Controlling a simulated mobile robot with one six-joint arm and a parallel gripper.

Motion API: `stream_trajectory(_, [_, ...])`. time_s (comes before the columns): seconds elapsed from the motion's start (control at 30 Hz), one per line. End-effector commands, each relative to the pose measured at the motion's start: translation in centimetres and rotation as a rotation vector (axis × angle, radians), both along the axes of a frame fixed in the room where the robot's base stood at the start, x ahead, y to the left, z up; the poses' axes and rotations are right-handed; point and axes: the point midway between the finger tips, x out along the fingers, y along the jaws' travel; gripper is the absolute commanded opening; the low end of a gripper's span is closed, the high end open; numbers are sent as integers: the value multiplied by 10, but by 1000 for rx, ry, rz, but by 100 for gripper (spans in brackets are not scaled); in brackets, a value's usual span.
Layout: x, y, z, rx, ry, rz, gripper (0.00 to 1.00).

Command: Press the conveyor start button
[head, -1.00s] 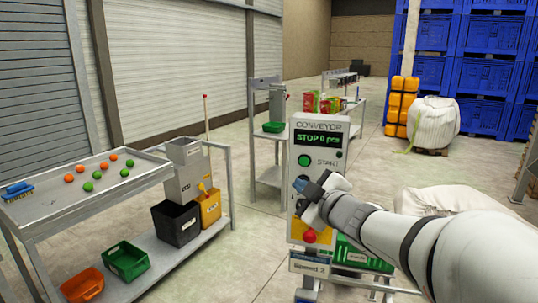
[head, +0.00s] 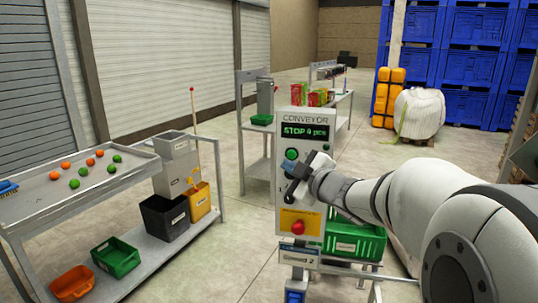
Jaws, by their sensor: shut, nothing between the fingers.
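The conveyor control box (head: 318,133) stands upright in front of me, a light grey panel headed CONVEYOR. Its dark display (head: 304,132) shows green text reading STOP and a piece count. The green start button (head: 292,154) is at the panel's upper left, below the display, and is still visible; its label is covered by my gripper. My gripper (head: 290,172) is shut and empty, just below the green button and in front of the panel. I cannot tell whether its tip touches the button. A red button (head: 298,228) on a yellow plate sits lower on the panel.
A grey table (head: 120,192) on the left holds orange and green balls, with black and yellow bins on its lower shelf. A green crate (head: 352,243) is behind the box at right. A second table (head: 256,170) stands farther back. Open floor lies between.

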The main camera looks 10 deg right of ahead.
Motion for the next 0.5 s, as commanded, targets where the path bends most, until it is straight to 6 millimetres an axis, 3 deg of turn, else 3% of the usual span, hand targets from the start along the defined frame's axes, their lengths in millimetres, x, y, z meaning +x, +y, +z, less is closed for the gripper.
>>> stream_trajectory(0.2, [22, -10, 0, 1, 1, -1, 0])
stream_trajectory(0.5, [29, -13, 0, 0, 0, 0, 0])
